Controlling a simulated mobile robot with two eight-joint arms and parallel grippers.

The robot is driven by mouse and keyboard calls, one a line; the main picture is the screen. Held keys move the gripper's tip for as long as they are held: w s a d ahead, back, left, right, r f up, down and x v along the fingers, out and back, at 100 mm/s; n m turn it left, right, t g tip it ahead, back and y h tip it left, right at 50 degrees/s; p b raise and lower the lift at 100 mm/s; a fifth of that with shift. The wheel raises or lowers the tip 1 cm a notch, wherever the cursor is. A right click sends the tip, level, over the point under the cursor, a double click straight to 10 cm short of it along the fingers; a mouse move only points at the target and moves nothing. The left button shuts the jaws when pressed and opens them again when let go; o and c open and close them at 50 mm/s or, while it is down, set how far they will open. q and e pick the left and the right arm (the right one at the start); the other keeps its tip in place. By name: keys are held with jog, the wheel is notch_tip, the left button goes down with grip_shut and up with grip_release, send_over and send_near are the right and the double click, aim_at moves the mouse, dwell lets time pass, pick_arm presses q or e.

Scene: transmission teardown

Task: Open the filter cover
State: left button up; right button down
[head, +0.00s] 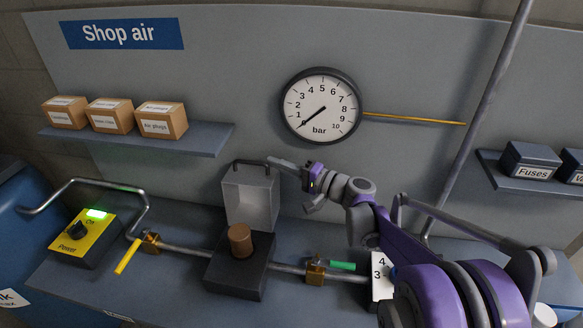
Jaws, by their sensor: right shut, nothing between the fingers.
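The filter cover (250,199) is a light grey, box-like lid with a dark bar handle (250,161) at its top. It stands raised at the back of the dark filter housing (236,278), with its hollow side facing me. A brown cylindrical filter (240,240) stands exposed in the housing. My right gripper (273,163) is shut and empty at the right end of the handle. I cannot tell whether it touches the handle. My left gripper is not in view.
A pipe joins the housing to a yellow-lever valve (127,257) on the left and a green-lever valve (341,266) on the right. A yellow power box (82,238) shows a lit green lamp. The pressure gauge (321,106) reads about 0. A shelf (190,139) holds small boxes.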

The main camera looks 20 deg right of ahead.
aim_at(269, 181)
jog(key=shift+x, duration=0.9)
jog(key=shift+n, duration=0.6)
jog(key=s, duration=0.1)
jog(key=s+a+r, duration=0.1)
jog(key=s+a+p, duration=0.1)
jog(key=shift+r, duration=0.3)
jog(key=shift+s+a, duration=0.15)
jog(key=shift+s, duration=0.1)
jog(key=shift+f, duration=0.1)
jog(key=shift+s, duration=0.1)
